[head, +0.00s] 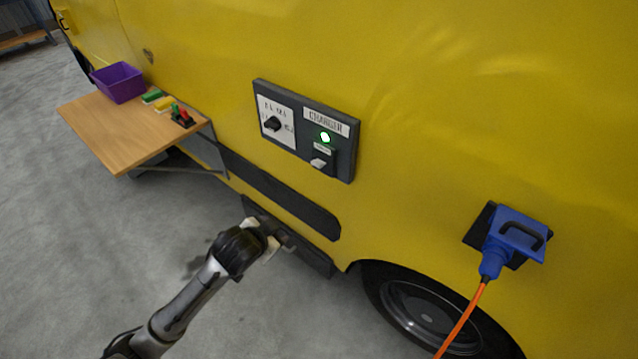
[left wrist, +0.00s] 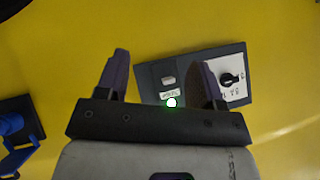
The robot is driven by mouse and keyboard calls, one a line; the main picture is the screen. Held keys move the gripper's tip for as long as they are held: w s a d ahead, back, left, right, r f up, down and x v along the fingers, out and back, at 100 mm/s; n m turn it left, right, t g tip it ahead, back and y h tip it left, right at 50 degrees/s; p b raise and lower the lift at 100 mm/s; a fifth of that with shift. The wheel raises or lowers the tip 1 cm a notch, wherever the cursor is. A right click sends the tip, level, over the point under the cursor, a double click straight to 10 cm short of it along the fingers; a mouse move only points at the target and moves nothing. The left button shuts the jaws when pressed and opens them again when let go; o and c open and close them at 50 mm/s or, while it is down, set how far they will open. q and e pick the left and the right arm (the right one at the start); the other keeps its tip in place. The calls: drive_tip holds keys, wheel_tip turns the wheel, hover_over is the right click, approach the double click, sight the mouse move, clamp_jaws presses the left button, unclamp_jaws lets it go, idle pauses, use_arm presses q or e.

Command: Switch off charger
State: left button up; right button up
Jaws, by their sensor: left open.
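The charger panel (head: 343,165) is a dark box on the yellow vehicle side. Its right half carries a "CHARGER" label, a lit green lamp (head: 325,137) and a light-coloured switch (head: 318,163) below it. Its left half has a white plate with a black rotary knob (head: 272,124). My left gripper (head: 262,234) is open and empty, below the panel and apart from it. In the left wrist view the open fingers (left wrist: 163,85) frame the panel (left wrist: 187,62), with the switch (left wrist: 168,80) and green lamp (left wrist: 171,103) between them. My right gripper is not in view.
A blue plug (head: 513,240) with an orange cable (head: 462,325) sits in the vehicle side at the right. A wooden shelf (head: 112,135) at the left holds a purple bin (head: 118,84) and several small coloured items. A wheel (head: 430,310) is below right.

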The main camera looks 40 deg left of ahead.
use_arm(q)
drive_tip(key=w+a+f+t+b, duration=0.1)
drive_tip(key=w+a+f, duration=0.1)
drive_tip(key=w+a, duration=0.2)
drive_tip(key=n+t+h, duration=0.2)
drive_tip(key=t+h, duration=0.1)
drive_tip(key=t, duration=0.5)
approach(320, 157)
drive_tip(key=w+b, duration=0.1)
drive_tip(key=w, duration=0.7)
drive_tip(key=shift+w, duration=0.25)
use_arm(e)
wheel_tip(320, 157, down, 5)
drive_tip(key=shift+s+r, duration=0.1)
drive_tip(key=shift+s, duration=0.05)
use_arm(q)
drive_tip(key=shift+c, duration=0.2)
